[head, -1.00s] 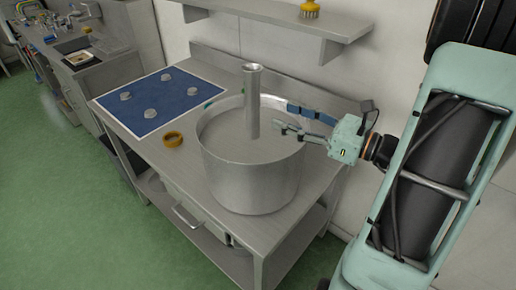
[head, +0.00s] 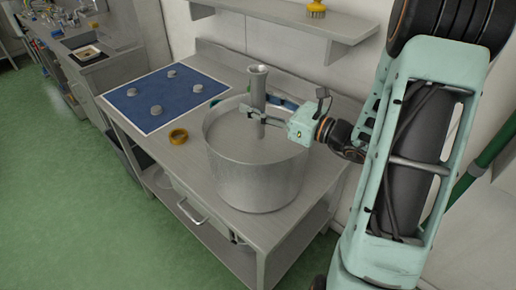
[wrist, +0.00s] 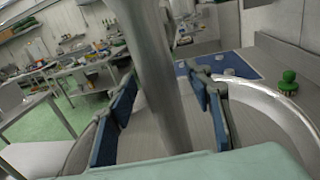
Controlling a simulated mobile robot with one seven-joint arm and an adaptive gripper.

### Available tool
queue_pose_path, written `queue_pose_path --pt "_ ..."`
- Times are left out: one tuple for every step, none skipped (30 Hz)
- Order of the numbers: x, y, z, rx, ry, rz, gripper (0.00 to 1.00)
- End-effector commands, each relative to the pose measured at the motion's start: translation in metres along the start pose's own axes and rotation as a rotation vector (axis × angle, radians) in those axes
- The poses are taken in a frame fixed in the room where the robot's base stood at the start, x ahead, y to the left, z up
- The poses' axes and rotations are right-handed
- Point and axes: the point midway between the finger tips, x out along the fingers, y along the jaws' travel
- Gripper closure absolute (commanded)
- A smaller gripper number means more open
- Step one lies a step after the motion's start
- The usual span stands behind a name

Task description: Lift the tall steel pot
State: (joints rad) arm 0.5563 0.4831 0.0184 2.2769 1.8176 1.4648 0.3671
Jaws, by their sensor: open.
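A tall, narrow steel cylinder (head: 257,88) stands upright inside a wide, round steel vessel (head: 255,185) on the steel bench. I cannot tell which of these the task calls the tall pot. My gripper (head: 250,112) is open, above the vessel's inside and level with the cylinder's middle part. In the wrist view, the cylinder (wrist: 165,85) rises between my two blue-padded fingers (wrist: 160,75), with a gap visible at each side. The vessel's bright rim (wrist: 285,108) curves past on the right. The cylinder's foot is hidden there by my gripper.
A wall shelf (head: 275,18) with a yellow brush (head: 316,9) hangs above the back. A green knobbed object (wrist: 287,82) lies beyond the rim. Green floor is open at left.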

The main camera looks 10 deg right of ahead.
Motion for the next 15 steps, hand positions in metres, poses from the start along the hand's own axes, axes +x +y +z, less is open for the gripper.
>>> queue_pose_path --pt "0.0004 -0.0001 -0.0002 0.000 0.000 0.000 0.53" --pt "0.0003 -0.0002 -0.0003 0.000 0.000 0.000 0.53" --pt "0.0002 -0.0002 -0.0004 0.000 0.000 0.000 0.53" --pt "0.0001 -0.0003 -0.0004 0.000 0.000 -0.001 0.53" --pt "0.0000 -0.0003 -0.0004 0.000 0.000 -0.001 0.53" --pt "0.0000 -0.0003 -0.0004 0.000 0.000 -0.001 0.57" --pt "-0.0001 -0.0003 -0.0004 0.000 0.000 -0.001 0.60" --pt "-0.0001 -0.0003 -0.0004 0.000 0.000 -0.001 0.63" --pt "-0.0002 -0.0003 -0.0004 0.000 0.000 -0.001 0.68" --pt "-0.0002 -0.0003 -0.0004 0.000 0.000 -0.001 0.71" --pt "-0.0002 -0.0003 -0.0003 0.000 0.000 -0.001 0.74" --pt "-0.0003 -0.0003 -0.0004 0.000 0.000 -0.001 0.79" --pt "-0.0003 -0.0003 -0.0003 0.000 0.000 -0.001 0.82" --pt "-0.0003 -0.0003 -0.0003 0.000 0.000 -0.001 0.85" --pt "-0.0003 -0.0003 -0.0003 0.000 0.000 -0.001 0.90"
